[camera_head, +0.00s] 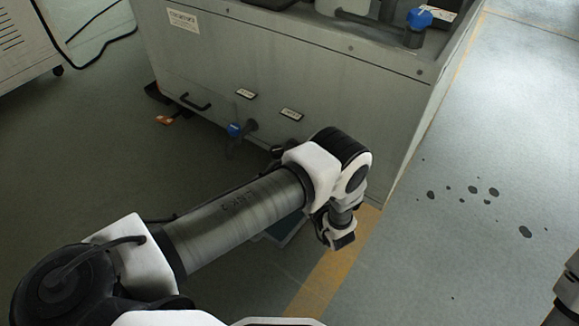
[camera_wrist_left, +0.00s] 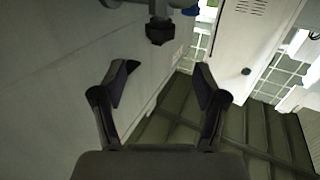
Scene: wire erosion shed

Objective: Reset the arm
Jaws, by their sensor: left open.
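My left arm (camera_head: 235,215) comes in from the lower left of the head view and bends at an elbow (camera_head: 340,160) in front of the grey machine (camera_head: 280,80). Its lower part hangs below the elbow, and the fingers cannot be made out there. In the left wrist view my left gripper (camera_wrist_left: 163,82) is open with its two dark fingers apart and nothing between them. A dark valve-like fitting (camera_wrist_left: 160,30) is beyond the fingers at the top. A pale panel fills the left of that view. My right gripper is not in view; only a bit of my right arm shows at the lower right edge.
The machine has blue-handled valves, one low on its front (camera_head: 234,130) and one on top (camera_head: 419,17). A yellow floor line (camera_head: 325,285) runs along its right side. Dark wet spots (camera_head: 473,189) mark the open floor at right. A white cabinet (camera_head: 25,45) stands top left.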

